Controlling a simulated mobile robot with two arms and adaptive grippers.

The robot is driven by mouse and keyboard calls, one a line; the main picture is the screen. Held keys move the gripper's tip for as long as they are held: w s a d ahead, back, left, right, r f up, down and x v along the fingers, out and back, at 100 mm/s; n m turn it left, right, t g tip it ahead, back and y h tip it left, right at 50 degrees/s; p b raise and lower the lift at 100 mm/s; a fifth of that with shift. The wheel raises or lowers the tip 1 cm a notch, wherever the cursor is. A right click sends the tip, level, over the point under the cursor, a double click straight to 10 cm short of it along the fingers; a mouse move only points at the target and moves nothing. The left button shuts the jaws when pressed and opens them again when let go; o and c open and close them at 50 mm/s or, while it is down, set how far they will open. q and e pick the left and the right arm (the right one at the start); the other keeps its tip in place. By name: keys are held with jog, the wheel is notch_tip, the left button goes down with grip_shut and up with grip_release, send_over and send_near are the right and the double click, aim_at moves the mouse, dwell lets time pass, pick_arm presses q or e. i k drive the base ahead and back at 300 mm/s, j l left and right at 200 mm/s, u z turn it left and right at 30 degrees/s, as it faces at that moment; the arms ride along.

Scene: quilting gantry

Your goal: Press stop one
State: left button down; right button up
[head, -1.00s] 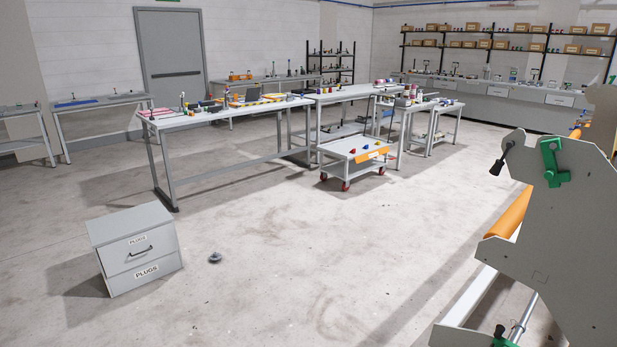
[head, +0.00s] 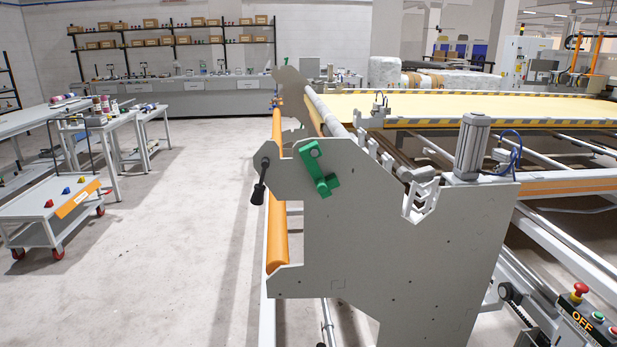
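A control box (head: 569,303) sits at the lower right of the head view, on the machine's side. Neither of my grippers is in view.
The gantry's grey side plate (head: 390,240) stands close in the middle, with a black-handled lever (head: 260,185) and green bracket (head: 320,168). A wheeled cart (head: 40,213) stands left. Open floor (head: 170,270) lies between cart and gantry.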

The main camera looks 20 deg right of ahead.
aim_at(581, 288)
jog(key=i+z, duration=0.2)
jog(key=z, duration=0.25)
jog(key=i+z, duration=0.2)
jog(key=z, duration=0.3)
jog(key=i+z, duration=0.2)
jog(key=z, duration=0.25)
jog(key=i+j+z, duration=0.15)
jog(key=z, duration=0.35)
jog(key=i+z, duration=0.3)
jog(key=z, duration=0.2)
jog(key=i+j+z, duration=0.25)
jog(key=z, duration=0.25)
jog(key=i+j+z, duration=0.25)
jog(key=z, duration=0.25)
